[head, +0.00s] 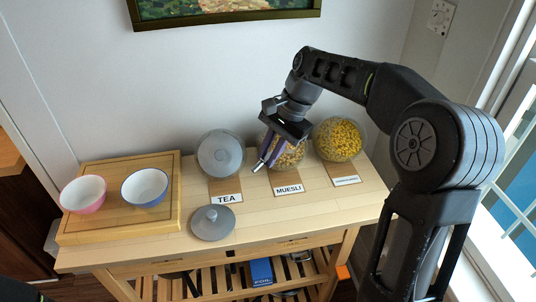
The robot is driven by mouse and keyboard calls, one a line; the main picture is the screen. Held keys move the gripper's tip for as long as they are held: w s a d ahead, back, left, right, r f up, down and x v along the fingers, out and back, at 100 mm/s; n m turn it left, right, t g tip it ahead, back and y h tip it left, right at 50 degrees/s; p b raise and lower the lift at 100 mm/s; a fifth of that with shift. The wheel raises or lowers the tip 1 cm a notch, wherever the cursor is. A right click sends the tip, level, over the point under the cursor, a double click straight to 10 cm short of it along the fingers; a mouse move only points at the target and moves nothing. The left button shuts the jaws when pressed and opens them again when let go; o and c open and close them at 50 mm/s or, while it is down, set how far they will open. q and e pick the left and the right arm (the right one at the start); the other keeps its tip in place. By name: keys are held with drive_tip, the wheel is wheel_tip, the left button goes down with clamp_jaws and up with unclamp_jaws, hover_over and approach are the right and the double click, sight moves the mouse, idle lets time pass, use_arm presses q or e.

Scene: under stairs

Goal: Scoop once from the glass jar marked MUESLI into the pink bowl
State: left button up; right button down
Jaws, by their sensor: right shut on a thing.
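The glass jar marked MUESLI (291,158) stands in the middle of the row on the wooden table, with light brown and yellow bits inside. Its card (288,189) lies in front of it. My right gripper (272,147) is over the jar's left side, shut on a purple-grey thing (264,151), likely the scoop; its lower end is hard to make out. The arm covers part of the jar's mouth. The pink bowl (83,194) stands upright at the far left and looks empty. My left gripper is not in view.
A blue-rimmed bowl (145,187) stands beside the pink one on a wooden board (120,222). A lidded jar (221,154) stands behind the TEA card (226,198). A loose grey lid (212,223) lies in front. A jar of yellow pieces (338,139) stands to the right.

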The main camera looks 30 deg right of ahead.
drive_tip(key=shift+w+a+r+g+h, duration=0.15)
drive_tip(key=shift+r+g+h, duration=0.25)
drive_tip(key=shift+r+h, duration=0.5)
drive_tip(key=shift+r+g+h, duration=0.4)
drive_tip(key=shift+r+h, duration=0.1)
drive_tip(key=shift+h, duration=0.5)
drive_tip(key=shift+r, duration=0.1)
